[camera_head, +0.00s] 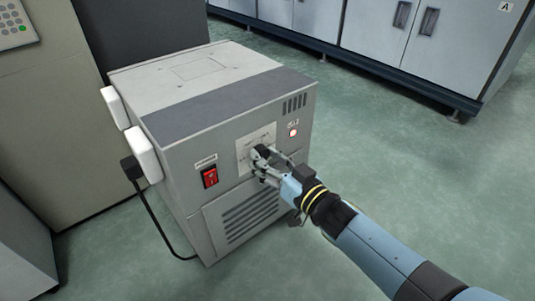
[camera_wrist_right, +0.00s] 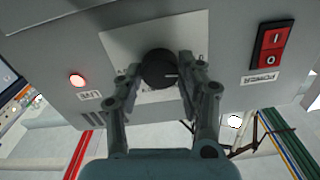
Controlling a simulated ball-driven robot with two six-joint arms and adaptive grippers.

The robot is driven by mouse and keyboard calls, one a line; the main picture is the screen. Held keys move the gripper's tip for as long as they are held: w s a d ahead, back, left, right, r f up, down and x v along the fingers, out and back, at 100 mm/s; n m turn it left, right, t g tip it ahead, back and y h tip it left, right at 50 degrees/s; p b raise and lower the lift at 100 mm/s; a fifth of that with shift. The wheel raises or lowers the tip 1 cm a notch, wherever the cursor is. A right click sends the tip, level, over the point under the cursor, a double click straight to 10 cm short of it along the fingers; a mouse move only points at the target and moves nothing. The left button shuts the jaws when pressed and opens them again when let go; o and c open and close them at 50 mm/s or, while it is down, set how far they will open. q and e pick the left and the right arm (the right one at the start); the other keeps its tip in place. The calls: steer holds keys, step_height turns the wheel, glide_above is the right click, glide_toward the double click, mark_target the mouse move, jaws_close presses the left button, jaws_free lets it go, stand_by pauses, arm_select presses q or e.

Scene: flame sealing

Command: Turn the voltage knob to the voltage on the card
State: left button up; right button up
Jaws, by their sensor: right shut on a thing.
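The black round voltage knob (camera_wrist_right: 158,69) sits on a pale plate (camera_wrist_right: 120,42) on the front of a grey cabinet (camera_head: 180,131). In the wrist view its light pointer mark points to the right of the picture. The marks on the plate are too small or covered to read. My right gripper (camera_wrist_right: 160,73) is shut on the knob, one finger on each side. In the head view the right gripper (camera_head: 266,162) hides most of the knob. No card that I can make out shows in either view. My left gripper is not in view.
A red power switch (camera_head: 210,177) sits left of the knob, and a lit red lamp (camera_head: 293,133) right of it. A black plug and cable (camera_head: 157,217) hang on the cabinet's left side. Grey cupboards (camera_head: 370,40) stand behind. Green floor (camera_head: 420,165) is clear at right.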

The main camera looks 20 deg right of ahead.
steer(key=m+p, duration=0.3)
steer(key=m, duration=0.1)
steer(key=shift+r, duration=0.2)
steer(key=shift+m+p, duration=0.4)
steer(key=shift+m, duration=0.3)
steer(key=shift+f+m+p, duration=0.1)
steer(key=shift+m+p, duration=0.2)
steer(key=shift+m, duration=0.5)
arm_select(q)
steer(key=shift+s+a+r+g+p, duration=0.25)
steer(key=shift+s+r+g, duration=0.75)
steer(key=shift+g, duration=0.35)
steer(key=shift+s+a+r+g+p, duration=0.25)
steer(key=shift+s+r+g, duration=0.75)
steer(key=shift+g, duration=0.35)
arm_select(e)
steer(key=shift+f+m, duration=0.1)
steer(key=shift+m, duration=1.4)
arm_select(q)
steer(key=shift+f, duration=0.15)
arm_select(e)
steer(key=o, duration=1.2)
steer(key=shift+c, duration=0.2)
steer(key=v, duration=1.2)
steer(key=shift+s, duration=0.1)
